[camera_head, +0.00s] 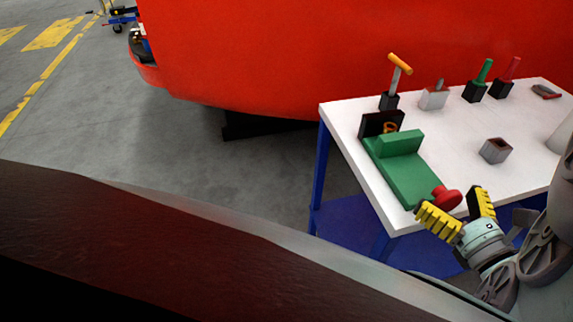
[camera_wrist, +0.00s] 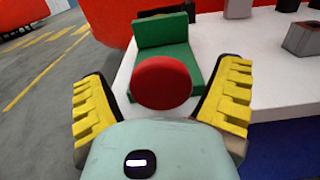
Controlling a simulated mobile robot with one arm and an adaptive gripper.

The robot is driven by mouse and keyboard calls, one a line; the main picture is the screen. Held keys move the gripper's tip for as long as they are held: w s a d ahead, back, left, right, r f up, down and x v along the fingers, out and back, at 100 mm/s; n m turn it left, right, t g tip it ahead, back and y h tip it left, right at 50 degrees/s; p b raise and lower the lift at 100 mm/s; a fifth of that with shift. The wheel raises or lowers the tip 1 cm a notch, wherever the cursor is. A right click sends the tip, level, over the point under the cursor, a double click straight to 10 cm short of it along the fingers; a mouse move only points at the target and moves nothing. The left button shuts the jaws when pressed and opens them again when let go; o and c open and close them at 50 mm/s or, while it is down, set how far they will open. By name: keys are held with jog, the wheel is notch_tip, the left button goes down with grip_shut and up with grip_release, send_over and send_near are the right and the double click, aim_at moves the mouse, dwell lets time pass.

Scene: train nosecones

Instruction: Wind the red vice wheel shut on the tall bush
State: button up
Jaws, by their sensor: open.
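The red vice wheel (camera_head: 447,198) sticks out from the near end of the green vice (camera_head: 408,178) at the table's front left corner. In the wrist view the wheel (camera_wrist: 161,83) is a round red disc in the middle, with the green vice (camera_wrist: 165,32) behind it. My gripper (camera_head: 449,200) is open, its yellow-padded fingers on either side of the wheel, with gaps visible between wheel and pads in the wrist view. I cannot make out a tall bush in the vice; the upright green block hides what is behind it.
The white table (camera_head: 440,120) has blue legs. A dark plate with an orange mark (camera_head: 382,124) stands behind the vice. An orange-handled tool (camera_head: 399,66), green- and red-handled tools and a hollow grey block (camera_head: 495,150) stand further back and right. A red train body (camera_head: 350,55) is behind.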

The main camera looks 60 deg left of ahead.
jog(key=c, duration=1.2)
jog(key=shift+m, duration=0.3)
jog(key=m+b, duration=0.1)
jog(key=m, duration=0.3)
jog(key=shift+w, duration=0.1)
jog(key=m+b, duration=0.1)
jog(key=m, duration=0.3)
jog(key=shift+m, duration=0.3)
